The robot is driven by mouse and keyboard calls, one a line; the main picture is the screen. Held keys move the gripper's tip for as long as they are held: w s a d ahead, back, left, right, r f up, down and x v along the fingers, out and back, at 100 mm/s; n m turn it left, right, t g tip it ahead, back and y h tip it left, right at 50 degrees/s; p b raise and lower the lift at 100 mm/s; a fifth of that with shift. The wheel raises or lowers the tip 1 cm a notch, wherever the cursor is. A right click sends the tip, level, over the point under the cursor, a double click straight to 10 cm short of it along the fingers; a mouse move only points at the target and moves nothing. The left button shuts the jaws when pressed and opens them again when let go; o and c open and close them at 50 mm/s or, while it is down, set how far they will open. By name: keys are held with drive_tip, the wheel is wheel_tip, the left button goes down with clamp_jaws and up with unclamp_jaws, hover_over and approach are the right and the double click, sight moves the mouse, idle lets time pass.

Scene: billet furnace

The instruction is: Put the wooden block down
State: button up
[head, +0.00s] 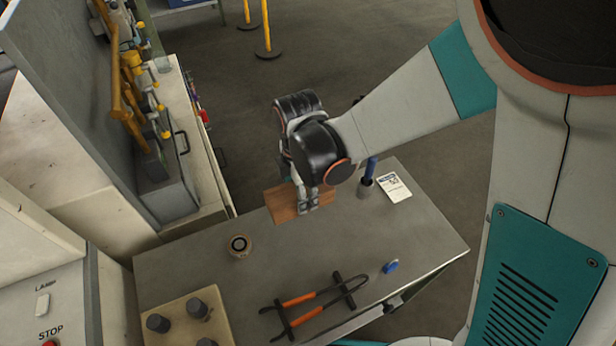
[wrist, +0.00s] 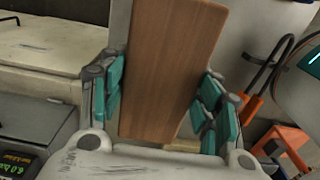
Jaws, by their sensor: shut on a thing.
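The wooden block (head: 284,204) is a flat brown board with visible grain. In the head view it is at the far edge of the grey table (head: 335,235), partly hidden by my gripper (head: 307,205). In the wrist view the block (wrist: 168,70) stands between the teal-padded fingers of my gripper (wrist: 163,100), which is shut on it. I cannot tell whether the block's lower edge touches the table or hangs just above it.
Orange-handled tongs (head: 318,304) lie on a rack at the front. Nearby are a blue disc (head: 391,267), a round tin (head: 239,246), a tray with dark cylinders (head: 178,318), a white card (head: 394,187) and a blue-handled tool (head: 369,172). The table's middle is clear.

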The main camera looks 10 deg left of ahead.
wheel_tip(320, 180, down, 11)
drive_tip(key=b, duration=0.6)
drive_tip(key=shift+f+b, duration=0.15)
drive_tip(key=shift+b, duration=0.2)
drive_tip(key=o, duration=1.5)
wheel_tip(320, 180, up, 12)
drive_tip(key=p, duration=0.4)
drive_tip(key=shift+r, duration=0.25)
